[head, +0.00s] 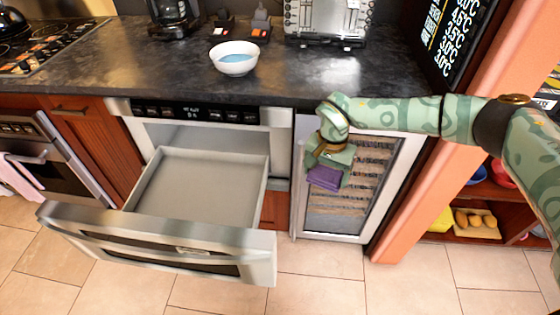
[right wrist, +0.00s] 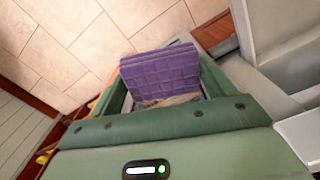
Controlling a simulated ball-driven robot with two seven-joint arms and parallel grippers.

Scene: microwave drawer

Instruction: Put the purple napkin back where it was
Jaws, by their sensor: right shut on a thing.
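The purple napkin (head: 325,178) hangs from my right gripper (head: 330,165) in the head view. The gripper is shut on it, in front of the glass-fronted cooler and right of the open drawer. In the right wrist view the napkin (right wrist: 160,75) sticks out between the fingers of my right gripper (right wrist: 165,100), above the tiled floor. The microwave drawer (head: 200,190) is pulled out, and its tray is empty. My left gripper is not in view.
A white bowl (head: 234,58) with blue contents stands on the dark counter (head: 180,70). The glass-fronted cooler (head: 345,210) is behind my right gripper. A pink cloth (head: 18,176) hangs on the oven handle at the left. The tiled floor (head: 320,285) in front is clear.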

